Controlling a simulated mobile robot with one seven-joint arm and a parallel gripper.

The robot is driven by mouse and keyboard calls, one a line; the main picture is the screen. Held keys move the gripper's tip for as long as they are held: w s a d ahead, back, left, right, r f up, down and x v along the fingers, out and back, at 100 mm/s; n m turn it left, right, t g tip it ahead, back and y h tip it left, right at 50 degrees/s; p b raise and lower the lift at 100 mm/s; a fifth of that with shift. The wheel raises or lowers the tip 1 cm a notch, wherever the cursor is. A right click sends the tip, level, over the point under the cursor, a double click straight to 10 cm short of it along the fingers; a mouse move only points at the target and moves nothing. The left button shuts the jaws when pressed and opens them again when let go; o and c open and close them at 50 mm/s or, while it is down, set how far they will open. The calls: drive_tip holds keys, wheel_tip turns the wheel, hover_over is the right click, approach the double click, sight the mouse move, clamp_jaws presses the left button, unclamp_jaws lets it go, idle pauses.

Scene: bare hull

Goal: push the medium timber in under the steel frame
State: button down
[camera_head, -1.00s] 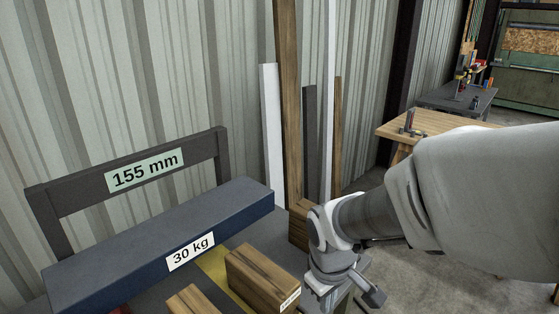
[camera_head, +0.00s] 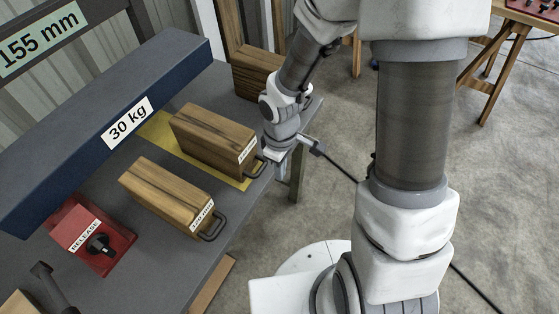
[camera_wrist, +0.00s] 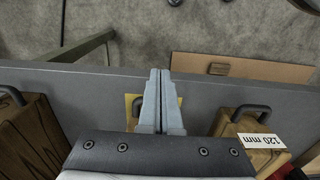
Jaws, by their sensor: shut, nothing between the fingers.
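Three timbers lie on the grey bench: one (camera_head: 210,140) on a yellow strip, one (camera_head: 165,195) nearer, and one (camera_head: 255,72) at the back. I cannot tell by label which is medium. The dark blue steel bar (camera_head: 105,125), marked 30 kg, spans the bench beyond the timbers' far ends. My gripper (camera_head: 268,160) is shut and empty near the handle end of the yellow-strip timber; it also shows in the wrist view (camera_wrist: 159,72). Contact is unclear.
A red release box (camera_head: 92,238) with a black knob sits on the bench at left. A dark upright frame with a 155 mm sign (camera_head: 40,40) stands behind the bar. The bench's front edge (camera_wrist: 90,76) is beneath my gripper. Open floor lies to the right.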

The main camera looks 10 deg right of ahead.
drive_tip(key=shift+w+a+f+b, duration=0.2)
drive_tip(key=shift+w+a+f, duration=0.45)
drive_tip(key=shift+a+f, duration=0.2)
drive_tip(key=shift+w+a+f+b, duration=0.2)
drive_tip(key=shift+w+a+f, duration=0.4)
drive_tip(key=shift+a+f, duration=0.2)
